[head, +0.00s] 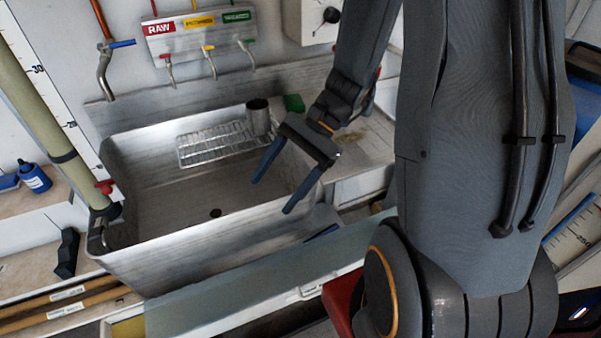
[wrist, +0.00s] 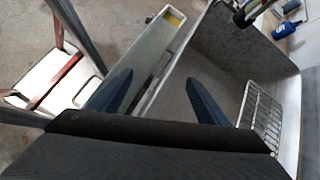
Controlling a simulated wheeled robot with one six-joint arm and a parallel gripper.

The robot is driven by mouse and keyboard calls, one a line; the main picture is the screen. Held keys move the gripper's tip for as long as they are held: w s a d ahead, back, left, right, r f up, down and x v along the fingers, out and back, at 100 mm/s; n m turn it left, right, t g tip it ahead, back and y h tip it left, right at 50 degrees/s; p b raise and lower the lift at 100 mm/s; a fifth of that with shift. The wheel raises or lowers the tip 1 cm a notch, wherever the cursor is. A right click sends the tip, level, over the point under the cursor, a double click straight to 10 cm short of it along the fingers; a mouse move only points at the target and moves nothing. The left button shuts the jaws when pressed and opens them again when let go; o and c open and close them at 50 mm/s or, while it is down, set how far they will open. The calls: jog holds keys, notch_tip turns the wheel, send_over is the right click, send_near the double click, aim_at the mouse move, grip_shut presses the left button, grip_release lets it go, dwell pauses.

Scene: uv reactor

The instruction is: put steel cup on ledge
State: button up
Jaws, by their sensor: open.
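The steel cup (head: 259,117) is a small dark metal cylinder. It stands upright on the right end of the wire rack (head: 212,147) at the back of the sink, in the head view. My gripper (head: 270,195) is open and empty, with its blue fingers apart over the right part of the sink, in front of the cup and not touching it. In the wrist view my gripper (wrist: 160,95) points over the sink's front edge. The cup is not seen in that view. Which surface is the ledge is not certain; a flat counter (head: 362,150) lies right of the sink.
The metal sink (head: 200,240) has high walls and an open basin. A green block (head: 294,103) stands right of the cup. Labelled taps (head: 200,22) hang on the wall above. A blue bottle (head: 35,178) and a large tube (head: 42,105) are at left.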

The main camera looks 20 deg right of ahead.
jog(key=d+n+t+h, duration=0.1)
jog(key=n+h, duration=0.2)
jog(key=n, duration=0.1)
jog(key=s+d+r+n+h, duration=0.1)
jog(key=d+n+h, duration=0.1)
jog(key=n+h, duration=0.1)
jog(key=s+d+r+n+t+h, duration=0.1)
jog(key=n+h, duration=0.1)
jog(key=n, duration=0.3)
jog(key=shift+d+r+n+t+h, duration=0.1)
jog(key=shift+d+n+t+h, duration=0.2)
jog(key=shift+d+h, duration=0.1)
